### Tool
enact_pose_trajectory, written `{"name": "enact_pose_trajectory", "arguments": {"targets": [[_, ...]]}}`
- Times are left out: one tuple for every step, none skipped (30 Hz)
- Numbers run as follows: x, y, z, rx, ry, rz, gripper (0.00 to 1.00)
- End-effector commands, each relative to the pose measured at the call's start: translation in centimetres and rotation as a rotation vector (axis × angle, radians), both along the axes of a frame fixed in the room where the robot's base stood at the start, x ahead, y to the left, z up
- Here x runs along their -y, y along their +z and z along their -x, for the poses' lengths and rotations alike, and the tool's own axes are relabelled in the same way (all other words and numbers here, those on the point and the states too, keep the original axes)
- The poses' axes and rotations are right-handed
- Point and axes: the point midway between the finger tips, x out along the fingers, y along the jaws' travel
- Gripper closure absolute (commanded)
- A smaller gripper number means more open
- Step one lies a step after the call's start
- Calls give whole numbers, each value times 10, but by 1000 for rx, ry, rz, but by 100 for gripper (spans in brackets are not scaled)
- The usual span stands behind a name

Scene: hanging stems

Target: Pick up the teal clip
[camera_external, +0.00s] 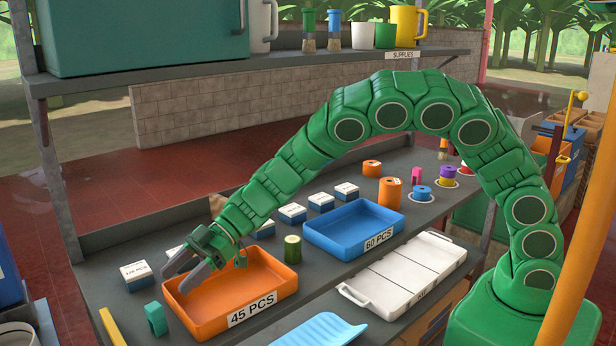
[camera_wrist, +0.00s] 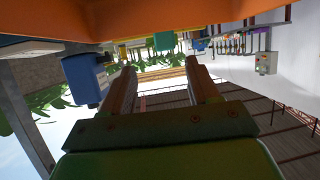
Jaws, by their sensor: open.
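The teal clip (camera_external: 155,318) stands on the grey bench at the near left, just left of the orange tray labelled 45 PCS (camera_external: 258,258). My gripper (camera_external: 176,283) is open and empty, with its grey fingers over the left end of the orange tray, above and right of the clip and apart from it. In the wrist view the two fingers (camera_wrist: 160,80) are spread with nothing between them. A small teal-green shape (camera_wrist: 164,41) shows beyond them; I cannot tell whether it is the clip.
A blue tray (camera_external: 350,229) and a white lidded case (camera_external: 405,273) lie to the right. A green cylinder (camera_external: 293,252) stands behind the orange tray. A white box (camera_external: 136,275) stands behind the clip. A yellow bar (camera_external: 111,328) lies left of it. A light-blue ribbed piece (camera_external: 322,331) lies at the front.

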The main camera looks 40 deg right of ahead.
Motion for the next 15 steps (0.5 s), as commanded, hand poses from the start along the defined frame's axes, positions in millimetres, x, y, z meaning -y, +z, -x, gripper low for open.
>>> {"name": "enact_pose_trajectory", "arguments": {"targets": [[-3, -3, 5, -8, 15, -2, 39], [-4, -4, 7, -12, 21, -3, 39], [-6, -5, 9, -14, 26, -4, 39], [-7, -6, 10, -16, 28, -4, 39], [-9, -7, 11, -16, 29, -4, 39], [-12, -8, 11, -16, 29, -4, 39], [-14, -9, 12, -16, 29, -4, 39], [-16, -10, 12, -16, 28, -3, 39], [-19, -12, 12, -16, 27, -2, 39], [-22, -13, 12, -16, 27, -2, 39], [-24, -14, 12, -16, 26, -2, 39], [-26, -15, 12, -16, 25, -1, 39], [-27, -15, 12, -16, 24, -1, 39], [-28, -16, 12, -16, 24, -1, 39], [-29, -16, 13, -15, 24, -2, 39]]}}
